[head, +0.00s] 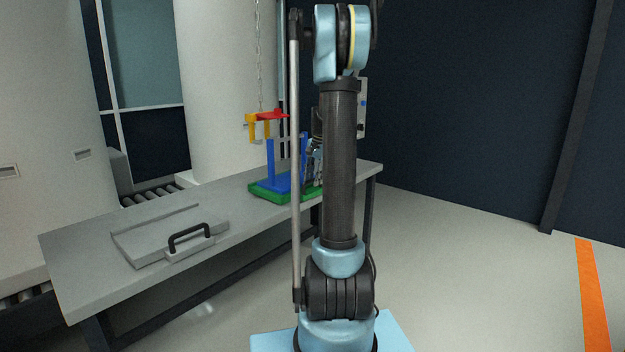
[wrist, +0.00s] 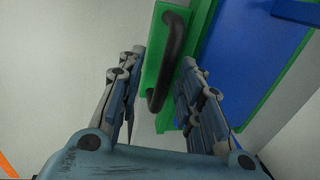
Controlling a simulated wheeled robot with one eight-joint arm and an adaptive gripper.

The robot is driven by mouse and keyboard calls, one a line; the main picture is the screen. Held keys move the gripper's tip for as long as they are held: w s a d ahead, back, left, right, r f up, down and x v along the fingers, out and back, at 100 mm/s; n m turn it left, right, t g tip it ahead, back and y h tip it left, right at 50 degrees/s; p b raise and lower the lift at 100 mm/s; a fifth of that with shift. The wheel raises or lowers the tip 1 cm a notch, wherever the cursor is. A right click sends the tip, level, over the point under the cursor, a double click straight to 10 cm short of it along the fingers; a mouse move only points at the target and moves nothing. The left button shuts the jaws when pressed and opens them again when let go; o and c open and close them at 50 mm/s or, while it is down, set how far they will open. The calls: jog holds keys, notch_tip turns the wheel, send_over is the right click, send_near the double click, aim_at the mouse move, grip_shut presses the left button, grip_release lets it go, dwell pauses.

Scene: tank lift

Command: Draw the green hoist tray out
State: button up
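The green hoist tray (head: 259,194) lies on the far right part of the grey bench, with a blue frame (head: 271,165) on it. In the wrist view the tray's green front (wrist: 153,72) carries a black bar handle (wrist: 174,45). My gripper (wrist: 163,57) is open, with its fingers apart on either side of the handle; the handle's lower end reaches between them. I cannot tell whether either finger touches it. In the head view my gripper (head: 317,157) is partly hidden behind my arm, at the tray's right side. The arm also hides part of the tray.
A red and yellow hook piece (head: 262,121) hangs on a chain (head: 258,60) above the blue frame. A grey plate with a black handle (head: 189,234) lies on the bench (head: 85,265). A roller conveyor (head: 150,194) runs behind. The floor to the right is clear.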

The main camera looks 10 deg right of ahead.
notch_tip(320, 180, up, 12)
jog(key=s+d, duration=0.1)
jog(key=shift+s+d+f, duration=0.15)
jog(key=shift+s, duration=0.25)
dwell(0.4)
